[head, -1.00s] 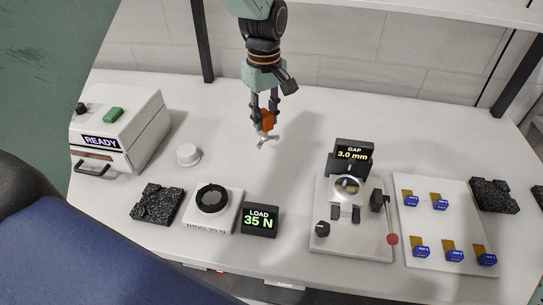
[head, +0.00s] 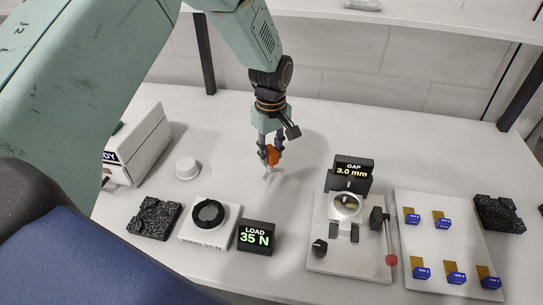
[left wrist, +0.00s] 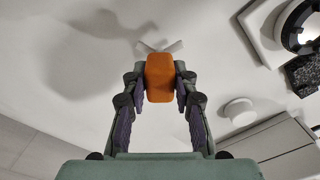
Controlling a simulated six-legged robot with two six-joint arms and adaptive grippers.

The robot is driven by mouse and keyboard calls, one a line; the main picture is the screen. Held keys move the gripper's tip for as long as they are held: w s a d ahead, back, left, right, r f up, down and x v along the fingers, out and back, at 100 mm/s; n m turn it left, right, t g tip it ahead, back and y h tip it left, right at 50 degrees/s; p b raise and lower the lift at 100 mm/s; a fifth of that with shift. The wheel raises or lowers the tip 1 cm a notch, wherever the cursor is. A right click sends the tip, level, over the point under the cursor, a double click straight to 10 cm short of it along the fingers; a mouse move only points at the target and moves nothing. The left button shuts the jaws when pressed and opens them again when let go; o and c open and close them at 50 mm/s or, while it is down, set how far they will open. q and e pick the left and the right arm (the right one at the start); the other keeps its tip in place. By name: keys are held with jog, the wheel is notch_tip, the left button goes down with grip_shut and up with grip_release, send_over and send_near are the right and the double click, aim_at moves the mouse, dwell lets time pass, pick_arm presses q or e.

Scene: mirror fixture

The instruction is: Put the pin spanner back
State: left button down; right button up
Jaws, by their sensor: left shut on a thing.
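The pin spanner has an orange handle (head: 273,155) and a pale metal forked end (head: 270,173). My left gripper (head: 270,150) is shut on the orange handle, with the forked end pointing down over the bench. In the left wrist view the orange handle (left wrist: 160,78) sits between the two fingers, and the grey fork shows beyond it. I cannot tell whether the fork touches the bench. My right gripper is not in view.
A load cell with a black ring (head: 207,213) and a "LOAD 35 N" display (head: 256,237) stand in front. The mirror fixture (head: 346,232) is to the right, beside a tray (head: 440,288) of blue-and-gold pieces. A white round knob (head: 187,168) stands left. Bench around the spanner is clear.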

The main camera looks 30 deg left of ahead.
pick_arm(q)
jog(key=shift+s+a+f, duration=0.1)
jog(key=shift+f, duration=0.7)
jog(key=shift+a+f, duration=0.2)
jog(key=shift+f, duration=0.15)
jog(key=shift+d, duration=0.1)
jog(key=shift+d+f, duration=0.1)
jog(key=shift+f, duration=0.05)
jog(key=c, duration=1.3)
grip_release()
jog(key=shift+c, duration=0.2)
jog(key=shift+o, duration=1.4)
